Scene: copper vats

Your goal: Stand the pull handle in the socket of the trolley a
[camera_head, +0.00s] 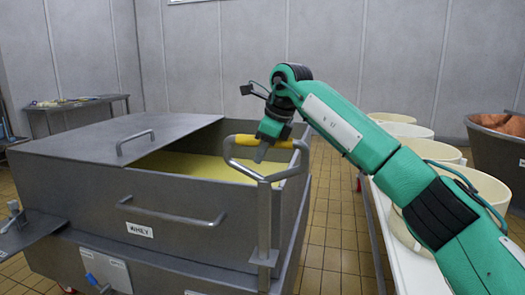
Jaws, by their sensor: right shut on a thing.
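The pull handle (264,220) is a grey metal loop with a yellow grip bar on top and a straight stem below. It stands upright at the near right corner of the grey steel trolley (75,205). My right gripper (262,150) is shut on the yellow grip from above. The stem runs down to a small grey bracket (264,258) on the trolley's corner, which looks like the socket. I cannot tell from this view whether the stem is inside it or in front of it. My left gripper is out of view.
The trolley has a half-open lid (135,135) and yellow contents (200,165). A white bench (395,240) with several cream tubs (480,195) stands at the right, under my right arm. A copper vat (495,150) stands beyond. The tiled floor (335,215) between trolley and bench is clear.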

